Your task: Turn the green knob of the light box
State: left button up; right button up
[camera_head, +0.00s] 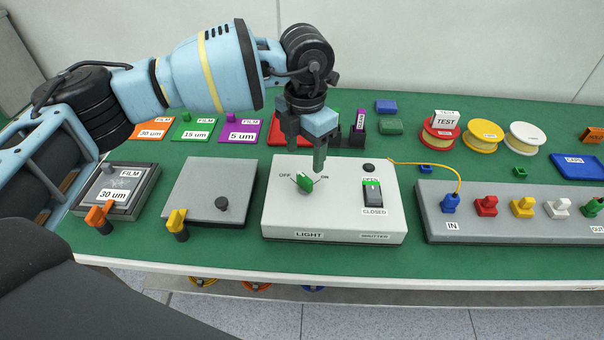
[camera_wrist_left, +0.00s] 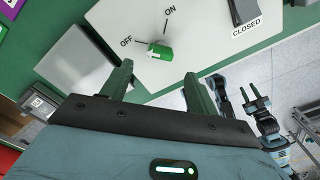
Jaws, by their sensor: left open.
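The light box (camera_head: 334,215) is pale with a green knob (camera_head: 304,182) between the OFF and ON marks. The knob (camera_wrist_left: 160,50) also shows in the left wrist view, with its pale-marked end toward the OFF side. My left gripper (camera_head: 306,158) points down above the back of the knob. In the left wrist view my left gripper (camera_wrist_left: 158,74) has its fingers apart with nothing between them, and the knob appears beyond the gap. What looks like my right gripper (camera_wrist_left: 257,98) shows small at the right of the wrist view, over the floor; its jaw state is unclear.
A shutter switch (camera_head: 372,194) is on the right of the box. A connector panel (camera_head: 500,230) stands right. Film pieces and spools (camera_head: 482,134) lie behind. The green table's (camera_head: 240,262) front strip is clear.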

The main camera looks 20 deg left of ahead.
aim_at(305, 177)
pick_arm(q)
jog(key=shift+f, duration=3.9)
jog(key=c, duration=1)
